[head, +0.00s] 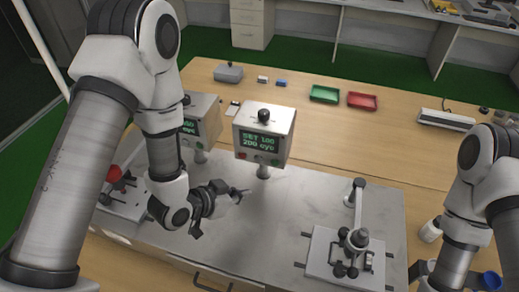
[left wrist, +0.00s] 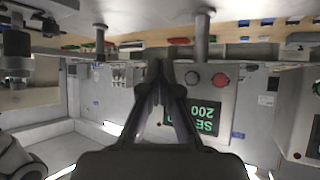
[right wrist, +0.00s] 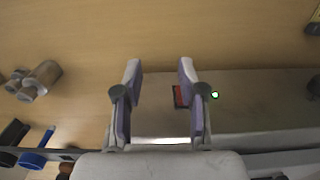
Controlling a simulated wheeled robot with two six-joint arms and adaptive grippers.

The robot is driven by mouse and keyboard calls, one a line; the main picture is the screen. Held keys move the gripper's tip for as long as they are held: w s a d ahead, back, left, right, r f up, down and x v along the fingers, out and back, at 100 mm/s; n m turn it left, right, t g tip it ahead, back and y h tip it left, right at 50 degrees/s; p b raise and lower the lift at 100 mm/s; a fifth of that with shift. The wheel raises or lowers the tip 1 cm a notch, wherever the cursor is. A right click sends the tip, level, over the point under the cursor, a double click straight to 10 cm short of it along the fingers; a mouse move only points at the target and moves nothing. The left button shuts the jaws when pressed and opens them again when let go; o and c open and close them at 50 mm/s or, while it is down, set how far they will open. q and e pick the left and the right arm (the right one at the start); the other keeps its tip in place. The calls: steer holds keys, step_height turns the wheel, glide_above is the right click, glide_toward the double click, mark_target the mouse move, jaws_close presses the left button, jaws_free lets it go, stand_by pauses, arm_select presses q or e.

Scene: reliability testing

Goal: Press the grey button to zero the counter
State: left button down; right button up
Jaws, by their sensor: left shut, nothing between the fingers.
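The counter box (head: 263,133) stands on a post at the middle of the metal bench, with a green-lit screen reading SET 100 and 200. In the left wrist view its face is upside down, with the screen (left wrist: 195,120), a grey button (left wrist: 192,78) and a red button (left wrist: 220,80). My left gripper (head: 240,193) is shut and empty, below and left of the box in the head view. Its fingertips (left wrist: 158,68) appear just left of the grey button; I cannot tell the gap. My right gripper (right wrist: 160,72) is open and empty, over the bench edge.
A second screen box (head: 203,120) stands left, partly behind my left arm. A lever fixture (head: 345,250) sits front right. Green (head: 324,94) and red (head: 362,101) trays lie behind on the wooden table. Bare bench lies between box and fixture.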

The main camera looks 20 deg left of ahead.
mark_target(258, 159)
arm_select(q)
steer(key=w+p, duration=0.1)
steer(key=w, duration=0.7)
steer(key=shift+w+d, duration=0.15)
steer(key=shift+d, duration=0.1)
arm_select(e)
steer(key=shift+s+r, duration=0.2)
steer(key=shift+r, duration=0.45)
arm_select(q)
steer(key=shift+w+r, duration=0.1)
stand_by(0.7)
steer(key=shift+w, duration=0.3)
steer(key=shift+w, duration=0.35)
stand_by(0.8)
steer(key=shift+s, duration=0.8)
